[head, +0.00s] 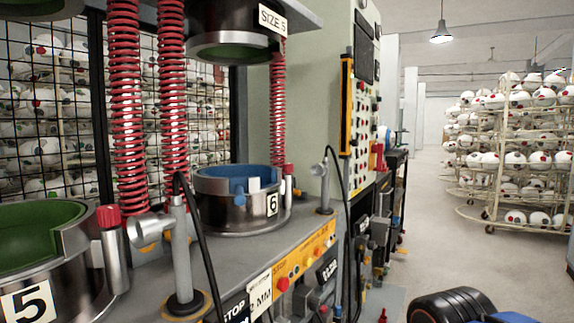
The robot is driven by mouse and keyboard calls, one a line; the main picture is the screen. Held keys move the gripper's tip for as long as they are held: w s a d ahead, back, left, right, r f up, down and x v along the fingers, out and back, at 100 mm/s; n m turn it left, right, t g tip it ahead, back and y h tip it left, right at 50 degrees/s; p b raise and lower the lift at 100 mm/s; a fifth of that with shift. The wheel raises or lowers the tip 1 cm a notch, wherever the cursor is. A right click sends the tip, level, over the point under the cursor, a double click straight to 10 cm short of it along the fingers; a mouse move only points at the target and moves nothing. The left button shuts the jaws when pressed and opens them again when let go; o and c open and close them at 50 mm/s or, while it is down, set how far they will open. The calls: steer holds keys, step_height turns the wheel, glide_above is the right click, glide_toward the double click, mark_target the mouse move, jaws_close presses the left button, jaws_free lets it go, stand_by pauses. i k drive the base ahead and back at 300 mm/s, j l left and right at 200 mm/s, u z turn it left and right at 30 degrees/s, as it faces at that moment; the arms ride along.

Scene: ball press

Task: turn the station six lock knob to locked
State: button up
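Station six is a dark metal mould cup (238,220) with a blue inside and a white "6" label (272,204). It stands open on the grey press bench, under a raised round press head (236,50) with a green inside. At the cup's right side a small upright metal post carries a red knob (288,168), which looks like the lock knob. It is too small to tell which way it is turned. My gripper is not in view. Nothing is seen touching the knob.
Station five's mould (92,262), with a similar red knob (108,216), is at left. Red coil springs (126,105), a metal nozzle post (184,250) and black hoses stand nearby. A control cabinet (362,120) rises behind. Open floor (450,250) lies right, before ball racks (515,150).

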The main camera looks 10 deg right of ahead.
mark_target(288, 167)
steer(key=l+u, duration=0.5)
steer(key=l, duration=0.8)
steer(key=i+l, duration=0.2)
steer(key=l, duration=0.15)
steer(key=i+l+z, duration=0.15)
steer(key=i+l, duration=0.05)
steer(key=l, duration=0.15)
